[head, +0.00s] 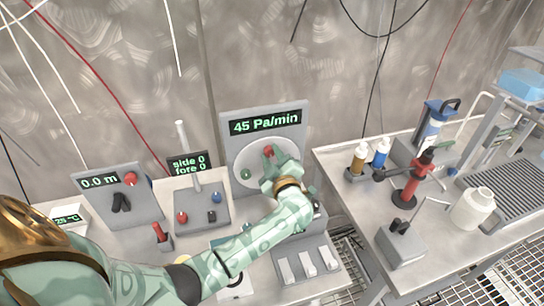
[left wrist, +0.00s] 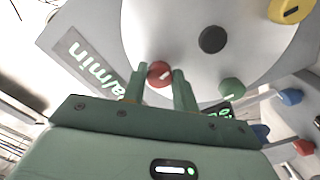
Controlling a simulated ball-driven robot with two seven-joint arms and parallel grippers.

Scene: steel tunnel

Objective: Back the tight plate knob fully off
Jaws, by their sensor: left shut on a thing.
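A round pale plate (head: 240,165) is mounted on a grey upright panel (head: 292,137) under a display reading 45 Pa/min. The plate carries a red knob (head: 268,150) and a green knob (head: 246,174). The left wrist view also shows a black knob (left wrist: 212,39) and a yellow knob (left wrist: 290,10). My left gripper (head: 267,163) is at the plate, its two fingers on either side of the red knob (left wrist: 160,72) and shut on it. A white mark shows on the red knob's face. My right gripper is not in view.
A grey box (head: 203,207) with small coloured knobs and a 0.0 m panel (head: 118,196) stand left of the plate. White rocker switches (head: 307,264) lie below it. A second bench at right holds a white jug (head: 473,208) and bottles. Grating floor lies between.

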